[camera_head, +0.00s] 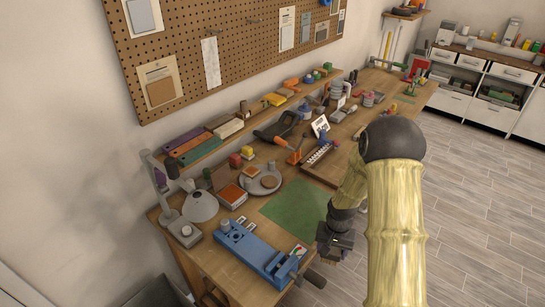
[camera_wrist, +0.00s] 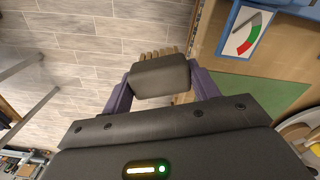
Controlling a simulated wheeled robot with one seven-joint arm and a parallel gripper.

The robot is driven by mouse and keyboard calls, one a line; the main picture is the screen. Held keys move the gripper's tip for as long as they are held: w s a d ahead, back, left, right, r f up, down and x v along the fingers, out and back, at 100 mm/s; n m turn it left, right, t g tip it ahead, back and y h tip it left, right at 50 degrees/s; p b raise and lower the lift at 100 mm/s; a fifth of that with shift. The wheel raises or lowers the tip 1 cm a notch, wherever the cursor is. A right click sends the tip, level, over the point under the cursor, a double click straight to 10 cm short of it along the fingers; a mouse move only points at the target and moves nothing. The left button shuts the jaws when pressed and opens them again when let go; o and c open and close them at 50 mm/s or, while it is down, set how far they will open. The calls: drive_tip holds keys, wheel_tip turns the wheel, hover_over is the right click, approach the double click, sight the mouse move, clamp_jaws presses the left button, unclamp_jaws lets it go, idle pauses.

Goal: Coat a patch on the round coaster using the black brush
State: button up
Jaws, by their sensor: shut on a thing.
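My gripper (camera_head: 336,243) hangs beyond the front edge of the bench, right of the blue vise. In the wrist view, the purple fingers of my gripper (camera_wrist: 160,84) are shut on the black brush (camera_wrist: 160,74), a dark block with tan bristles pointing away from the palm. The round coaster (camera_head: 268,181) appears as a small brown disc on a grey round plate (camera_head: 251,187) on the bench, left of the green mat. The plate is partly visible at the right edge of the wrist view. The brush is well apart from the coaster.
The blue vise (camera_head: 250,248) stands at the bench's front left, with a green mat (camera_head: 297,207) behind it. Wooden shelf and pegboard back the bench. Floor to the right is clear.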

sight(329, 261)
drive_tip(key=f+n, duration=0.1)
drive_tip(key=f, duration=0.2)
drive_tip(key=f+n+b, duration=0.1)
drive_tip(key=f, duration=0.1)
drive_tip(key=shift+s+f+n, duration=0.2)
drive_tip(key=shift+f+n, duration=0.2)
drive_tip(key=shift+f, duration=0.3)
